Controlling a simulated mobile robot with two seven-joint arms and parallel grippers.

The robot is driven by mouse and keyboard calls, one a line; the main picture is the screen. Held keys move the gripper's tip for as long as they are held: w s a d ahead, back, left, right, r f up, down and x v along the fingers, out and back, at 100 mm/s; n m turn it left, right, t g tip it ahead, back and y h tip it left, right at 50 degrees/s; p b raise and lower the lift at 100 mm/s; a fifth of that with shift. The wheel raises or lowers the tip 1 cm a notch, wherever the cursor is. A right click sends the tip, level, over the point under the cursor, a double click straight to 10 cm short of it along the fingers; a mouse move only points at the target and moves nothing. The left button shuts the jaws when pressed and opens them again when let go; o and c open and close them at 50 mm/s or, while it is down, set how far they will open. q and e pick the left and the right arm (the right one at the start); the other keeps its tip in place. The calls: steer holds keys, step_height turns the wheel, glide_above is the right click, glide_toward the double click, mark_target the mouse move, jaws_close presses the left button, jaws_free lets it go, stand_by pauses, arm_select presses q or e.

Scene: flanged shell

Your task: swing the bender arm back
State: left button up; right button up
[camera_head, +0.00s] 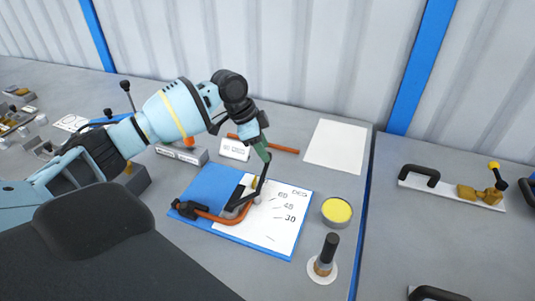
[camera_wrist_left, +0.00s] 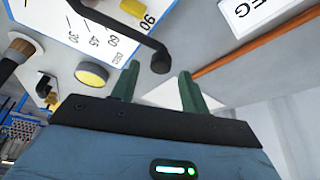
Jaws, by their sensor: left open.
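The bender sits on a blue board (camera_head: 205,186) with a white angle sheet (camera_head: 283,226) marked in degrees. A curved orange-brown rod (camera_head: 238,219) runs around its front. The black bender arm (camera_head: 247,199) lies across the sheet, with its end raised towards my left gripper (camera_head: 265,153). My left gripper is open, with green fingers pointing down at the arm's end. In the left wrist view, the bender arm (camera_wrist_left: 118,27) ends in a rounded knob just past and between the fingertips (camera_wrist_left: 158,80). I cannot tell whether they touch. My right gripper is not in view.
A yellow-topped round tin (camera_head: 337,211) and a dark-handled tool on a white disc (camera_head: 326,258) stand right of the board. Behind are a straight orange-brown rod (camera_head: 283,148), a white label block (camera_head: 234,149) and a white sheet (camera_head: 337,146). A toggle clamp (camera_head: 478,194) is at right.

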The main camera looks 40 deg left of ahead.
arm_select(q)
steer(key=shift+x, duration=1.6)
jaws_close()
